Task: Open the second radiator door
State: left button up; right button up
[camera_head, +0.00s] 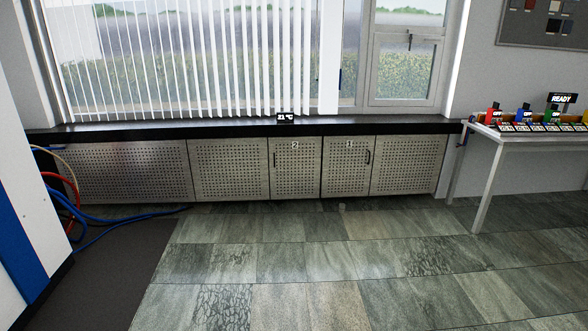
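The second radiator door (296,172) is a perforated metal panel marked "2", under the window sill. It looks shut, flush with the panels beside it, with a dark upright handle at its left edge. To its right is the door marked "1" (345,172), also shut, with its handle at its right edge. Neither of my grippers shows in the head view.
A dark sill (220,130) runs above the panels and bears a small 21 °C display (285,118). A table (530,134) with coloured devices stands at the right. Blue and red hoses (110,218) lie at the left. The tiled floor (320,255) before the doors is clear.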

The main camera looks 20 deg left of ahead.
aim_at(295, 162)
jog(key=i+j+u, duration=0.25)
jog(key=i, duration=0.2)
jog(key=i+u, duration=0.3)
jog(key=i, duration=0.15)
jog(key=i+u, duration=0.2)
jog(key=i, duration=2.15)
